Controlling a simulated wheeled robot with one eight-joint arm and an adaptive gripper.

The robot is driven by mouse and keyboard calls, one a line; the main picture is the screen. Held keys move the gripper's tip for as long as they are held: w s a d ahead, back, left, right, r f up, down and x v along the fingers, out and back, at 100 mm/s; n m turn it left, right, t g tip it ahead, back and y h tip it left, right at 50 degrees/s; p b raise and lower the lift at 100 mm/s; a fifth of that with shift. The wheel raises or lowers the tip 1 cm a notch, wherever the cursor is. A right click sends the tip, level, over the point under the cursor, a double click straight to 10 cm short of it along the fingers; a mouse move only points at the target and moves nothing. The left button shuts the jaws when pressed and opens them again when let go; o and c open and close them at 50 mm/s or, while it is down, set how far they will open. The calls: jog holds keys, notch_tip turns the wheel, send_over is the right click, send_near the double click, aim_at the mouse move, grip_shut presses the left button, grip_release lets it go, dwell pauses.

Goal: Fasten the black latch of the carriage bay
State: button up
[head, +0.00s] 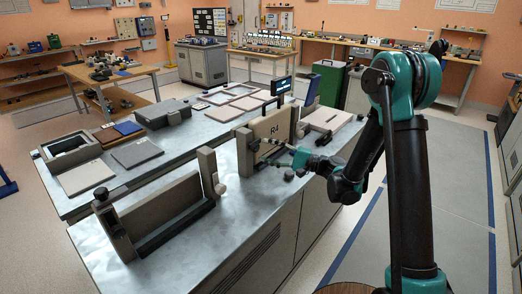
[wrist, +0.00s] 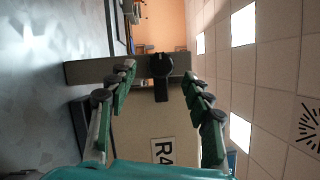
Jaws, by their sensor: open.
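The black latch (wrist: 161,68) shows in the wrist view as a round knob with a short bar, on a beige post (wrist: 90,72). The bar points down the picture, past the post's edge and over the edge of the tan R4 panel (wrist: 140,125). In the head view the R4 panel (head: 275,122) stands upright in its bay on the bench, with the post (head: 245,152) at its left end. My gripper (wrist: 160,74) is open, one finger on each side of the latch, and nothing is between the pads. In the head view my gripper (head: 264,148) is in front of the panel; contact with the latch cannot be told.
Flat plates, a dark case (head: 162,112) and a grey tray (head: 70,150) lie behind. The floor right of the bench is clear.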

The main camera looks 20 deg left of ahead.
jog(key=d, duration=0.8)
jog(key=shift+d+f, duration=0.25)
jog(key=shift+f, duration=0.2)
jog(key=s+d+f+n+t+h, duration=0.1)
jog(key=s+d+f+h, duration=0.2)
jog(key=s+d+h, duration=0.3)
jog(key=s+d+f+n+t+h, duration=0.1)
jog(key=s+d+f+h, duration=0.3)
jog(key=d, duration=1.1)
jog(key=s+d+f+n+t+h, duration=0.1)
jog(key=s+d+f+h, duration=0.2)
jog(key=s+d+h, duration=0.6)
jog(key=d, duration=0.2)
jog(key=shift+d+f+t, duration=0.25)
jog(key=shift+d+t, duration=0.1)
jog(key=shift+t, duration=0.05)
jog(key=shift+o, duration=0.4)
jog(key=shift+a, duration=0.1)
